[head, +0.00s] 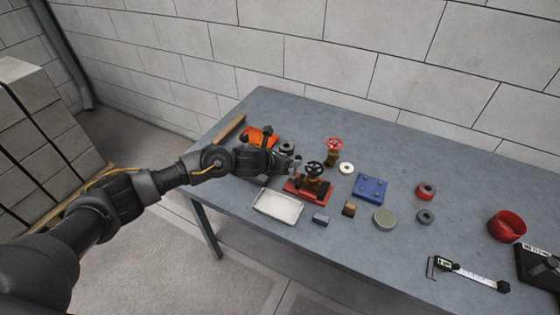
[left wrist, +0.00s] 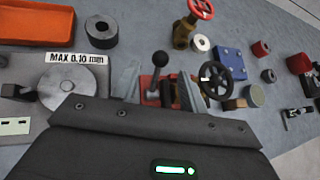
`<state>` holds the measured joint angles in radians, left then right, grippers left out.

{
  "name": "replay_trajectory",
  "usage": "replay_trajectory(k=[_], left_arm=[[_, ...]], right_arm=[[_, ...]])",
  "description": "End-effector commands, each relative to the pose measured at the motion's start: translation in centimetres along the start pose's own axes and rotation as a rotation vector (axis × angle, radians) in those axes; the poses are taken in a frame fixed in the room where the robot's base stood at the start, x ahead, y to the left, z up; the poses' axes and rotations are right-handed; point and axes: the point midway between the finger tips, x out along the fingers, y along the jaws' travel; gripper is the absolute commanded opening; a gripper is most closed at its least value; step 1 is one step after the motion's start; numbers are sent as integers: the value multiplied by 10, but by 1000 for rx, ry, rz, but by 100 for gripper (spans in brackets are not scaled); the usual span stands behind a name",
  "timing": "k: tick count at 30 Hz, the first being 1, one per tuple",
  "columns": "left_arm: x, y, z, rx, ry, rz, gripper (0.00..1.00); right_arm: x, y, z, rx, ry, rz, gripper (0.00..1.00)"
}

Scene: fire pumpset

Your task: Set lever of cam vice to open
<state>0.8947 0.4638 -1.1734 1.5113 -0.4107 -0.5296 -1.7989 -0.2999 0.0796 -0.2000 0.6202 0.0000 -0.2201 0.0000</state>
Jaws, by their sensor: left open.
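The cam vice has a red base (head: 308,190) on the table, and it also shows in the left wrist view (left wrist: 148,84). A valve with a black handwheel (head: 314,168) stands at the vice; the handwheel is also in the left wrist view (left wrist: 216,80). The vice's lever, with a black ball knob (left wrist: 160,59), points up in the left wrist view. My left gripper (head: 293,163) is open beside the vice, its grey fingers to the left and right of the lever in the left wrist view (left wrist: 158,92). Contact cannot be told. My right gripper is out of view.
A pale tray (head: 278,206) lies at the front edge. A red-wheeled valve (head: 333,150), a blue block (head: 370,188) and several rings lie close by. An orange bin (head: 262,137) is behind my left gripper. A red bowl (head: 507,226) and a caliper (head: 468,272) are at right.

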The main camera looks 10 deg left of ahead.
Motion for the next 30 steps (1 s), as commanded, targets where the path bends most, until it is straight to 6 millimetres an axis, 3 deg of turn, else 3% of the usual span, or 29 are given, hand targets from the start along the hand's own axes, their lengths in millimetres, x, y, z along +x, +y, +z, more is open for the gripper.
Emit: replay_trajectory(k=[3, 9, 20, 26, 30], left_arm=[[-20, 1, -1, 2, -2, 1, 43], [-42, 0, 0, 0, -1, 0, 43], [-48, 0, 0, -1, -1, 1, 43], [-46, -13, -10, -101, -6, -8, 18], [-48, -46, -38, -443, -23, -16, 0]], right_arm=[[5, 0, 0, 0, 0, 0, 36], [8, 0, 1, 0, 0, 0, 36], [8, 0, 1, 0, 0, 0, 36], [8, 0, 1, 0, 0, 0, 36], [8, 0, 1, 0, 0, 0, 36]])
